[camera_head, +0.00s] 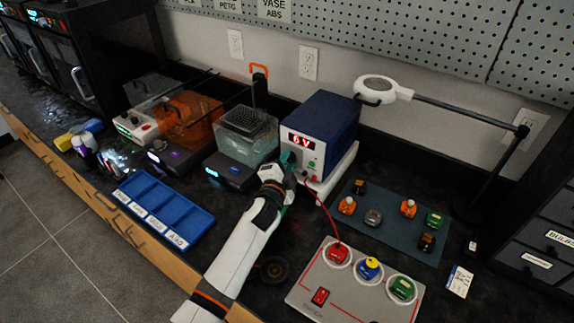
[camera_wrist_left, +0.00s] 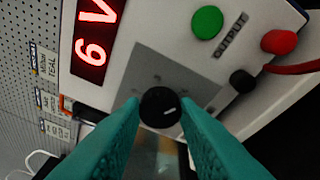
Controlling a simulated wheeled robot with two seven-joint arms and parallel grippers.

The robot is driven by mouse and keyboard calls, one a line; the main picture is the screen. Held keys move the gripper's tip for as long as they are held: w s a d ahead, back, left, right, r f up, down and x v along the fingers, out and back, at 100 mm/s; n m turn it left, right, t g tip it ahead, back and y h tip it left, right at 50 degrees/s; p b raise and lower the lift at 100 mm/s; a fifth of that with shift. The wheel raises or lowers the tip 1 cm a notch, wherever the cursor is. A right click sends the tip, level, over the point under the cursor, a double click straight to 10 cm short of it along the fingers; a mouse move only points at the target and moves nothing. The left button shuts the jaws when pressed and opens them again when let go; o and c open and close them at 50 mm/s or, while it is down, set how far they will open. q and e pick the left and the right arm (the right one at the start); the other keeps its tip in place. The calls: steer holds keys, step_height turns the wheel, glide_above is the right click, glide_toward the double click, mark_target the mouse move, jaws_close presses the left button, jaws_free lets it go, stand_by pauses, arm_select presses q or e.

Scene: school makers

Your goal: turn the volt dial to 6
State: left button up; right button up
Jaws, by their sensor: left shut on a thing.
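The power supply (camera_head: 322,128) is a blue box with a white front, standing at the back of the bench. Its red display (camera_head: 301,141) reads "6 V"; the display also shows turned sideways in the left wrist view (camera_wrist_left: 95,38). The black volt dial (camera_wrist_left: 160,107) with a white pointer mark sits on the front panel. My left gripper (camera_head: 287,160) reaches the panel, and its teal fingers (camera_wrist_left: 160,112) are shut on the dial from both sides. In the head view the gripper hides the dial. My right gripper is not in view.
A green button (camera_wrist_left: 207,22) and red and black terminals (camera_wrist_left: 281,41) are beside the dial. A red cable runs to a grey panel (camera_head: 340,300) with coloured knobs. A blue tray (camera_head: 185,205) lies left of my arm; a magnifier lamp (camera_head: 380,90) overhangs the right.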

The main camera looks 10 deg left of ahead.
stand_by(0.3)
arm_select(q)
steer(key=o, duration=1)
steer(key=s, duration=0.8)
steer(key=s+a, duration=0.1)
steer(key=s, duration=0.3)
steer(key=shift+r, duration=0.4)
steer(key=shift+a, duration=0.1)
